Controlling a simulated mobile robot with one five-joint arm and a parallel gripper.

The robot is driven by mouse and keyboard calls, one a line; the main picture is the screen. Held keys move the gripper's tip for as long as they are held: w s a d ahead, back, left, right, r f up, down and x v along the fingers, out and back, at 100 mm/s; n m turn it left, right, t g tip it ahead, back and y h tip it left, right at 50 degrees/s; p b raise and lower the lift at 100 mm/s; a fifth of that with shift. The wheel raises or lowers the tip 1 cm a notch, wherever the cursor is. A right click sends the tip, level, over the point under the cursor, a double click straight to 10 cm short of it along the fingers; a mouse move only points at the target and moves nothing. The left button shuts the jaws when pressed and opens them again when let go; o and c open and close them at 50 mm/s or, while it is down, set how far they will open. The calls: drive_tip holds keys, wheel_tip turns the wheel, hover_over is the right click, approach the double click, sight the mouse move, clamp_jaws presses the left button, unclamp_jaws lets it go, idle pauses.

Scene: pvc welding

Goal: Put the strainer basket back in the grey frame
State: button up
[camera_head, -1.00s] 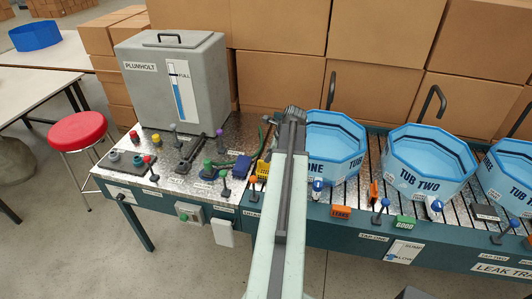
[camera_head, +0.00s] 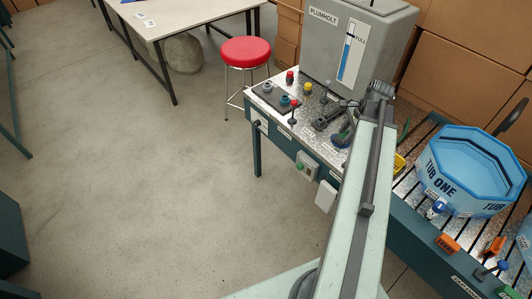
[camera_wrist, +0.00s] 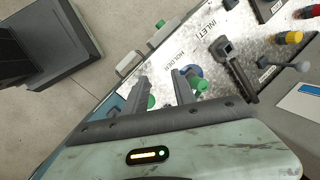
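My gripper (camera_wrist: 162,85) is open in the wrist view, its two dark fingers apart with nothing visible between them. It is over the metal bench top by a label reading HOLDER. A blue round part (camera_wrist: 193,71) and a green knob (camera_wrist: 201,85) show beside the right finger. A dark grey fixture (camera_wrist: 232,62) lies to the right, near the INLET label. I cannot tell which part is the grey frame. I cannot make out the strainer basket for certain. In the head view my arm hides part of the bench, and the fingertips are not visible.
A grey PLUMHOLT tank (camera_head: 355,45) stands at the back of the bench. Blue TUB ONE (camera_head: 468,170) sits on the slatted track to the right. A red stool (camera_head: 246,50) and a white table (camera_head: 185,17) stand beyond the bench.

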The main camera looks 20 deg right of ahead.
drive_tip(key=w+a+n+g, duration=0.1)
drive_tip(key=w+a+n, duration=0.1)
drive_tip(key=a+n, duration=0.8)
drive_tip(key=w+a+n+g+h, duration=0.1)
drive_tip(key=a+n, duration=0.9)
drive_tip(key=a, duration=1.7)
drive_tip(key=shift+w+a+f+g, duration=0.35)
drive_tip(key=shift+w+f+g, duration=0.05)
drive_tip(key=shift+w, duration=0.15)
